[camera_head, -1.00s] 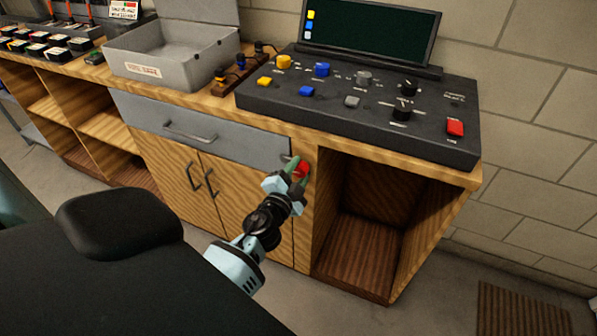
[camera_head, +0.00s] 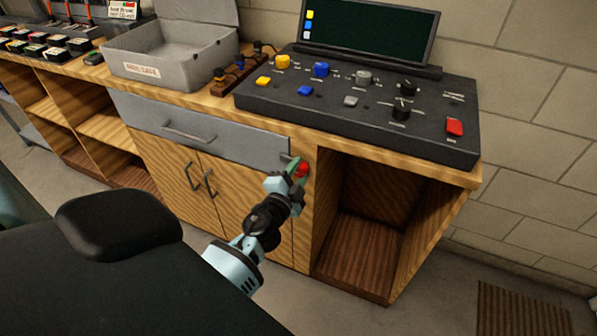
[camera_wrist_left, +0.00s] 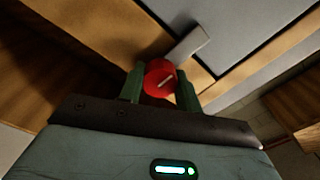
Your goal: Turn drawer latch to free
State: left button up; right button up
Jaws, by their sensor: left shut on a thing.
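The drawer latch is a red round knob (camera_head: 303,169) with a grey tab (camera_wrist_left: 188,46), mounted on the wooden post at the right end of the grey drawer (camera_head: 215,132). My left gripper (camera_head: 296,170) is shut on the red knob; in the left wrist view its green fingers (camera_wrist_left: 160,86) stand on both sides of the knob. A pale line crosses the knob's face at a slant. The grey tab reaches from the knob over the drawer's edge. The drawer is closed. My right gripper is not in view.
A black control console (camera_head: 357,108) with knobs and buttons sits on the bench above. An open grey box (camera_head: 143,75) stands to its left. Below the drawer are wooden cabinet doors (camera_head: 180,185); right of the post is an open, empty compartment (camera_head: 355,255).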

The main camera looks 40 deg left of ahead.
pick_arm(q)
jog(key=m, duration=0.3)
jog(key=shift+s+a+f+m, duration=0.1)
jog(key=shift+a+f+m, duration=0.1)
jog(key=shift+m, duration=0.2)
jog(key=m, duration=0.4)
jog(key=shift+m, duration=0.3)
jog(key=m, duration=0.5)
jog(key=shift+r+m+p, duration=0.2)
jog(key=shift+m+p, duration=0.1)
jog(key=shift+m, duration=0.6)
jog(key=shift+r+m, duration=0.2)
jog(key=shift+m, duration=0.4)
jog(key=o, duration=0.8)
jog(key=shift+o, duration=0.8)
jog(key=shift+f, duration=0.1)
jog(key=shift+d, duration=0.1)
